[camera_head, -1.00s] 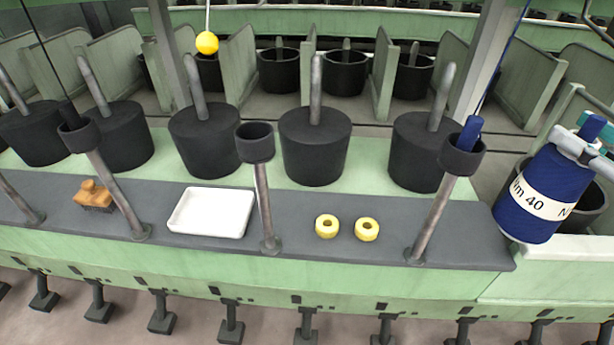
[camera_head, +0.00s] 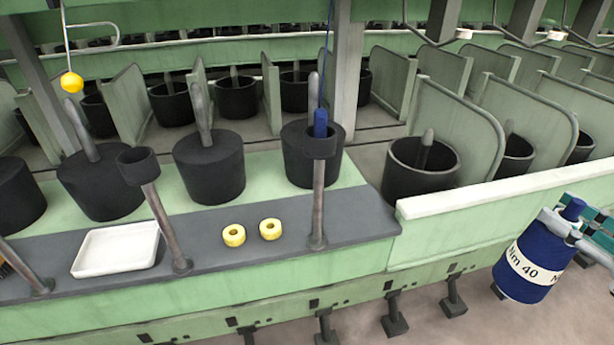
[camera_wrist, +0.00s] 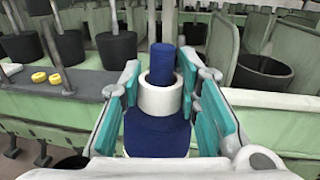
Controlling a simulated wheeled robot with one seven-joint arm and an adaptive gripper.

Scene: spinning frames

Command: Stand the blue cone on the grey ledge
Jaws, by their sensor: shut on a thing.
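The blue cone (camera_head: 530,268) has a white band with "Nm 40" on it. It hangs a little tilted at the right of the head view, right of the green frame and clear of the ledge. My gripper (camera_head: 575,222) is shut on its narrow upper part. In the wrist view the cone (camera_wrist: 157,135) stands between the teal finger pads, its thin blue neck showing. The grey ledge (camera_head: 355,213) runs along the left and middle of the head view; its right end is bare.
On the ledge are a white tray (camera_head: 118,249), two yellow rings (camera_head: 234,235) and upright posts with black cups. A slim blue piece (camera_head: 320,122) stands in the rightmost cup. Black pots stand behind. A pale rail (camera_head: 500,192) lies between ledge and cone.

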